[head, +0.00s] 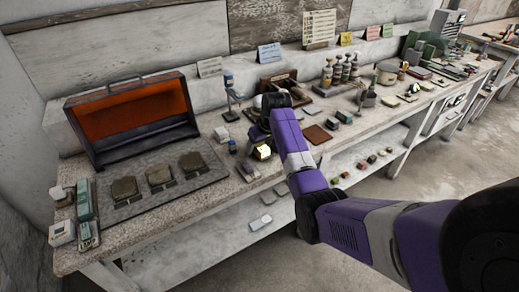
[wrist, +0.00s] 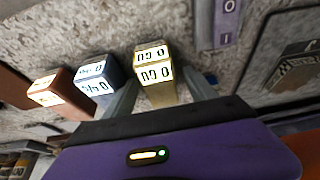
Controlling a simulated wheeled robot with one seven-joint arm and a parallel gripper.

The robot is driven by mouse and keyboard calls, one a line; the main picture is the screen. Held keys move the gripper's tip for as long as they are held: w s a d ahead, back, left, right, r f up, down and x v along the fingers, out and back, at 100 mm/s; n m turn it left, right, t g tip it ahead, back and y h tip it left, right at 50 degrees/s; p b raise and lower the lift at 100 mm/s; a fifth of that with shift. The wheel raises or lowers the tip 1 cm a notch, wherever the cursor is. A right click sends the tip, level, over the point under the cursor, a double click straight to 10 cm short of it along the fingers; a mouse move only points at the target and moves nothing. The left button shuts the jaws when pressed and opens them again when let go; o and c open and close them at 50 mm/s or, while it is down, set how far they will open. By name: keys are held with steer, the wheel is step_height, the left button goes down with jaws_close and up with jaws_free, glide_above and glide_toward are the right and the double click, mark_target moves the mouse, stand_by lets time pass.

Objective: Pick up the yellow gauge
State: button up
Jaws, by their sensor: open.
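The yellow gauge (wrist: 157,92) is a small upright block with white faces bearing black digits, in the wrist view just above my purple palm. My gripper (wrist: 162,84) is open, with one finger on each side of the gauge. The left finger lies between the yellow gauge and a blue-grey block (wrist: 96,88). I cannot tell whether either finger touches the gauge. In the head view a bright yellow block (head: 263,152) shows beside the end of my arm near the bench's front edge; my fingers are hard to make out there.
A copper-brown block (wrist: 62,98) stands left of the blue-grey one. In the head view an open orange-lined case (head: 130,112) and a dark grey plate (head: 208,180) with several stone pieces stand left. Bottles (head: 337,72) and a brown square (head: 318,134) lie right. A shelf (head: 262,212) runs below.

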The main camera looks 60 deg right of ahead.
mark_target(260, 144)
steer(key=shift+f, duration=0.1)
stand_by(0.3)
jaws_close()
step_height(260, 144, up, 21)
steer(key=b, duration=0.2)
steer(key=shift+f, duration=0.2)
stand_by(0.3)
steer(key=c, duration=0.7)
jaws_free()
steer(key=shift+c, duration=0.2)
steer(key=c, duration=0.5)
steer(key=shift+r, duration=0.1)
